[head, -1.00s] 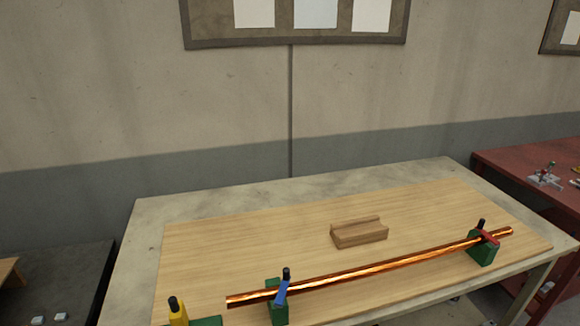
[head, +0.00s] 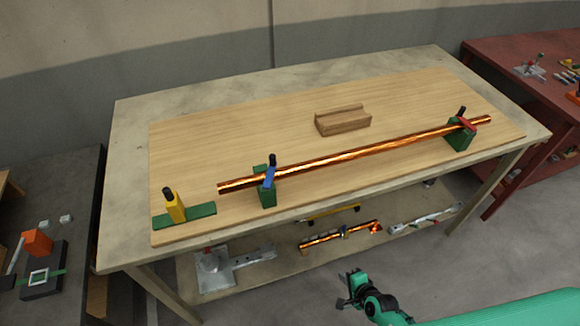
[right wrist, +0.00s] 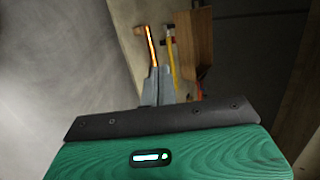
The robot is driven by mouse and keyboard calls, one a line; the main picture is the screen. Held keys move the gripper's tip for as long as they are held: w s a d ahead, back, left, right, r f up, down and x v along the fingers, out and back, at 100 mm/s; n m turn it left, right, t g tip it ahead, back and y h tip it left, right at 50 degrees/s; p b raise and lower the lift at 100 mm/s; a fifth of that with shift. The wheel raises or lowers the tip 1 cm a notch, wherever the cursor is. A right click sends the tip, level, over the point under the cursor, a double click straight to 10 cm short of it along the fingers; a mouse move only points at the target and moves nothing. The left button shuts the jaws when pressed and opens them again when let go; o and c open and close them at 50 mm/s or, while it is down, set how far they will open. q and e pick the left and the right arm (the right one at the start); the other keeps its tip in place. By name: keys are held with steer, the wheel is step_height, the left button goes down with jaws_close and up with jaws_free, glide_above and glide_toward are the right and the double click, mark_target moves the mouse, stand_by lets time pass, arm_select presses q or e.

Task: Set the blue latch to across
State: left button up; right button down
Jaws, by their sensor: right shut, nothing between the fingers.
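The blue latch (head: 268,178) is on a green block (head: 267,197) near the left end of a copper-coloured bar (head: 350,155). It has a black knob at its top and appears in front of the bar, running steeply in the picture; its exact angle is hard to tell. My right gripper (head: 347,290) is in front of the table, low and well apart from the latch. In the right wrist view its fingers (right wrist: 157,86) are shut and empty. My left gripper is not in view.
A red latch (head: 467,124) is at the bar's right end. A yellow latch (head: 175,208) stands on a green plate at left. A grooved wooden block (head: 342,121) lies behind the bar. The table's front edge and a lower shelf with tools (head: 340,234) lie between my right gripper and the latch.

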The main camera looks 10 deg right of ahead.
steer(key=w+a+r+m+t+y, duration=0.2)
steer(key=w+r+m, duration=0.15)
steer(key=r, duration=0.65)
steer(key=w+a+r+m+t+y, duration=0.1)
steer(key=w+a+r+m, duration=0.25)
steer(key=r, duration=0.65)
steer(key=m+t+y+p, duration=0.1)
steer(key=m+t+y, duration=0.1)
steer(key=m+y, duration=0.3)
glide_toward(275, 161)
steer(key=shift+m+h, duration=0.4)
steer(key=shift+m, duration=0.3)
steer(key=p+x, duration=0.2)
steer(key=x, duration=0.1)
steer(key=p+x, duration=0.1)
steer(key=x, duration=0.1)
steer(key=shift+a+r+p, duration=0.3)
steer(key=shift+w+a+f, duration=0.1)
steer(key=shift+w+a, duration=0.35)
steer(key=shift+w, duration=0.15)
